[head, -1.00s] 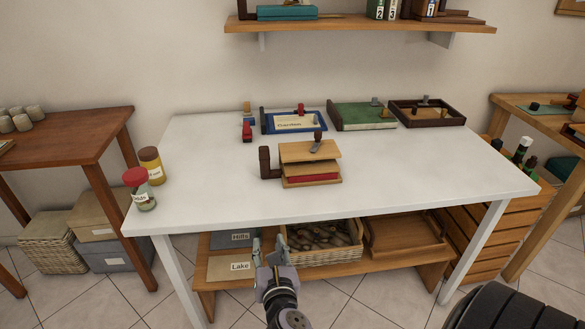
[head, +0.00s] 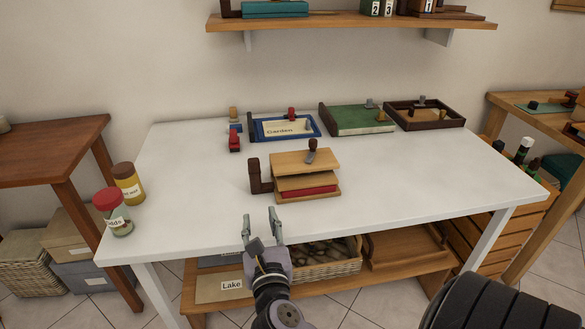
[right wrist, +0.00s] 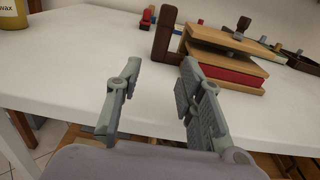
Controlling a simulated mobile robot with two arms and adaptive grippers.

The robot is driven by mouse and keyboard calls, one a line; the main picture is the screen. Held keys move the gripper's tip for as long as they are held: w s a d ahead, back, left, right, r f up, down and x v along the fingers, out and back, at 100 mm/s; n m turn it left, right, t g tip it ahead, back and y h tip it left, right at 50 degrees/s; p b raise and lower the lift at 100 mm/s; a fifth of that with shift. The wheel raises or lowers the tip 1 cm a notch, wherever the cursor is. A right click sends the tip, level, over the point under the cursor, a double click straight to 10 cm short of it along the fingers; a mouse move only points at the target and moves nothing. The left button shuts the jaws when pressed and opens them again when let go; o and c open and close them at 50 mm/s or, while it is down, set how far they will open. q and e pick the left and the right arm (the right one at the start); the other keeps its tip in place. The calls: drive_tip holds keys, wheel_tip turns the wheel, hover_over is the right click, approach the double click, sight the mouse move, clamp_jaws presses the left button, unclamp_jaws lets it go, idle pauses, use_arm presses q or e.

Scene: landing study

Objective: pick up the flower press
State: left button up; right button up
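The flower press (head: 308,162) stands on the white table, near its middle. It has light wooden boards, a red layer between them, a dark knob on top and a dark brown upright handle at its left side. My right gripper (head: 261,226) is open and empty at the table's front edge, in front of the press and a little to its left. In the right wrist view the press (right wrist: 228,62) is ahead and to the right, beyond the open fingers (right wrist: 155,85). My left gripper is not in view.
The white table (head: 400,185) is clear around the press. Two jars, one red-lidded (head: 113,212) and one yellow (head: 128,183), stand at its left. A blue-framed tray (head: 284,127), a green book-like item (head: 356,119) and a dark tray (head: 425,115) line the back.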

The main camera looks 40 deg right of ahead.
sight(255, 180)
drive_tip(key=x, duration=0.8)
drive_tip(key=b+x, duration=0.1)
drive_tip(key=x, duration=0.3)
drive_tip(key=shift+d+r, duration=0.1)
drive_tip(key=shift+r, duration=0.3)
drive_tip(key=shift+w+d+f, duration=0.1)
drive_tip(key=shift+w+d, duration=0.25)
drive_tip(key=shift+w, duration=0.1)
drive_tip(key=b+x, duration=0.1)
drive_tip(key=x, duration=0.3)
drive_tip(key=shift+d, duration=0.2)
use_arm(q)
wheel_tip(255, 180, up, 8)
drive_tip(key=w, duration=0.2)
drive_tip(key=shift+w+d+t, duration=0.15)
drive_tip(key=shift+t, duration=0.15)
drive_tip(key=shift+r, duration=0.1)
use_arm(e)
clamp_jaws()
